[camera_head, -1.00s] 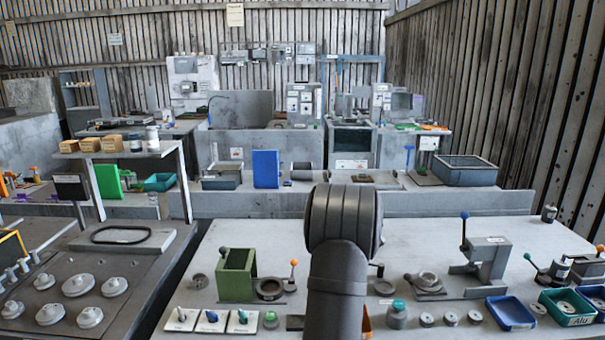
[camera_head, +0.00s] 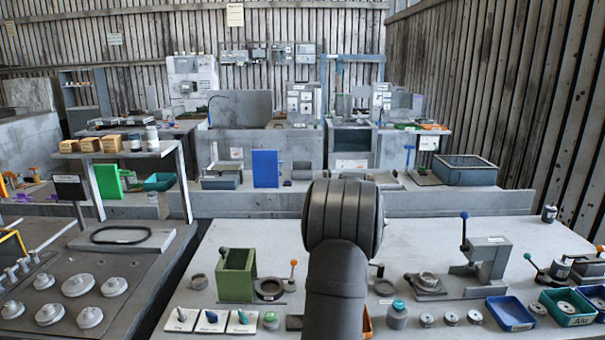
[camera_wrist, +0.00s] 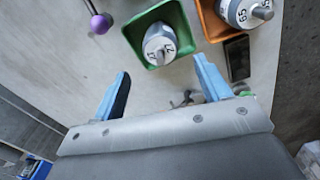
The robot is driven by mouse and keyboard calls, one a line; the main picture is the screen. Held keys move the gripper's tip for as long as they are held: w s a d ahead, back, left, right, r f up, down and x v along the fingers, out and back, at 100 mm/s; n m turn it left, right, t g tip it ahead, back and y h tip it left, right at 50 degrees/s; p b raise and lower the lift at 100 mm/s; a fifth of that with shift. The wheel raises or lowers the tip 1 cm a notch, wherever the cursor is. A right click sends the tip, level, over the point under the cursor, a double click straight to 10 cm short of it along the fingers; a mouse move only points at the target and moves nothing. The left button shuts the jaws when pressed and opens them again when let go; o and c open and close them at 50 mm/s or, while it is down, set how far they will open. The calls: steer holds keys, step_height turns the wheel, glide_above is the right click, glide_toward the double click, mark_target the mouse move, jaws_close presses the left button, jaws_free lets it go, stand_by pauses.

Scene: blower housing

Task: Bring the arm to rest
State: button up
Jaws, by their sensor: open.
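My gripper (camera_wrist: 165,95) shows in the wrist view with its two blue fingers spread apart and nothing between them. Beyond the fingertips a green tray (camera_wrist: 138,32) holds a grey cylindrical part (camera_wrist: 158,42) with dark marks on it. In the head view my dark grey arm rises at the middle of the front bench, and it hides the gripper and part of the bench behind it.
The front bench (camera_head: 430,242) carries a green open box (camera_head: 236,275), a grey press (camera_head: 488,262), a blue tray (camera_head: 510,313) and a green bin (camera_head: 567,308). In the wrist view an orange tray (camera_wrist: 208,20) holds another grey part. Bare bench shows behind the fixtures.

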step_height(320, 180, down, 9)
steer(key=shift+r, duration=0.15)
step_height(320, 180, up, 4)
steer(key=shift+r, duration=0.2)
steer(key=s+d+r, duration=0.7)
steer(key=s+d, duration=0.1)
steer(key=d, duration=0.1)
steer(key=w+a, duration=0.2)
steer(key=a, duration=0.9)
steer(key=w+a, duration=0.2)
steer(key=a, duration=0.9)
steer(key=w+a+f, duration=0.3)
steer(key=a+f, duration=0.3)
steer(key=a, duration=0.2)
steer(key=shift+w+a+f, duration=0.25)
steer(key=shift+a, duration=0.1)
